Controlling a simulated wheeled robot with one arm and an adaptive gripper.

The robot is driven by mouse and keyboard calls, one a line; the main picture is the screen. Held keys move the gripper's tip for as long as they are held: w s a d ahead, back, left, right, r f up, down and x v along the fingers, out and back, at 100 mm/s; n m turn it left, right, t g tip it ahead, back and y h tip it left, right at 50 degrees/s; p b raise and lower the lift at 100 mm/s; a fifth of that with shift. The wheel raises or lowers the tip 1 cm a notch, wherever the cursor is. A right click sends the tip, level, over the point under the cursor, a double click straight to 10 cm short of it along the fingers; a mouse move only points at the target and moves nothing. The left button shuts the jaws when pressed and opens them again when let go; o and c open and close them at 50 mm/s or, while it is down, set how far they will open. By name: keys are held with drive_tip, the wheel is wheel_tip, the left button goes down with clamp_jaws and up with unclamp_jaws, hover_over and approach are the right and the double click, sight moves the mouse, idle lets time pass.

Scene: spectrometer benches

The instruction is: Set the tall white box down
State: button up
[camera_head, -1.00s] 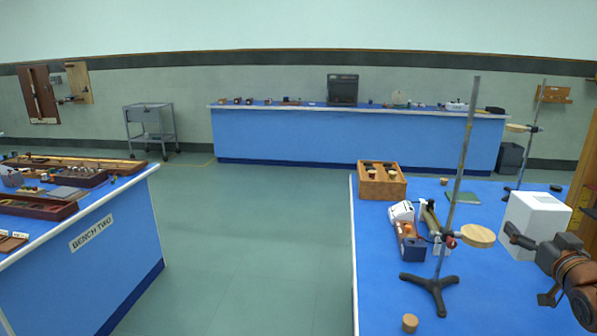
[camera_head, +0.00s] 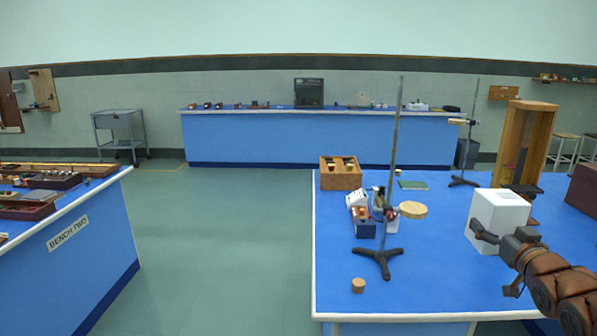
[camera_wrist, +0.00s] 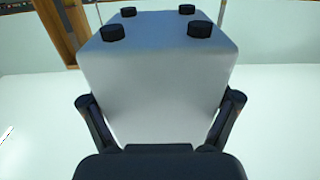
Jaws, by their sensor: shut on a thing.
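The tall white box (camera_head: 498,222) is upright over the right-hand blue bench (camera_head: 440,290) in the head view. I cannot tell whether its bottom touches the bench top. My gripper (camera_head: 487,238) is shut on its near side. In the wrist view the white box (camera_wrist: 160,75) fills the middle, with a finger of my gripper (camera_wrist: 160,105) on each side. Several black round feet show on the box face at the top of that view. The box's far side is hidden.
A retort stand (camera_head: 380,258) with a cork-coloured disc stands left of the box. A wooden case (camera_head: 512,150) is behind the box, and a dark red box (camera_head: 585,188) is to the right. A small cork (camera_head: 358,285) lies near the front edge. Bare blue surface lies between the stand and the box.

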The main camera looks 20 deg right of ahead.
drive_tip(key=shift+w+a+f+y, duration=0.15)
drive_tip(key=shift+w+a, duration=0.05)
drive_tip(key=shift+w, duration=0.3)
drive_tip(key=shift+w+a+f+y, duration=0.1)
drive_tip(key=shift+w+a+y, duration=0.1)
drive_tip(key=shift+w, duration=0.25)
drive_tip(key=shift+w+a, duration=0.15)
drive_tip(key=shift+a, duration=0.1)
drive_tip(key=w+a+f+n+y+p, duration=0.1)
drive_tip(key=w+a+f, duration=0.1)
drive_tip(key=w+a, duration=0.65)
drive_tip(key=w+a+f+n+y+p, duration=0.1)
drive_tip(key=w+a+f+p, duration=0.1)
drive_tip(key=w+a, duration=0.65)
drive_tip(key=w+a+y, duration=0.1)
drive_tip(key=w+a, duration=0.3)
drive_tip(key=a, duration=0.4)
drive_tip(key=w+a+r+n+y+p, duration=0.1)
drive_tip(key=w+a, duration=0.3)
drive_tip(key=a, duration=0.4)
drive_tip(key=w+a+r+t+y, duration=0.1)
drive_tip(key=w+a, duration=0.4)
drive_tip(key=a, duration=0.3)
drive_tip(key=shift+n, duration=0.4)
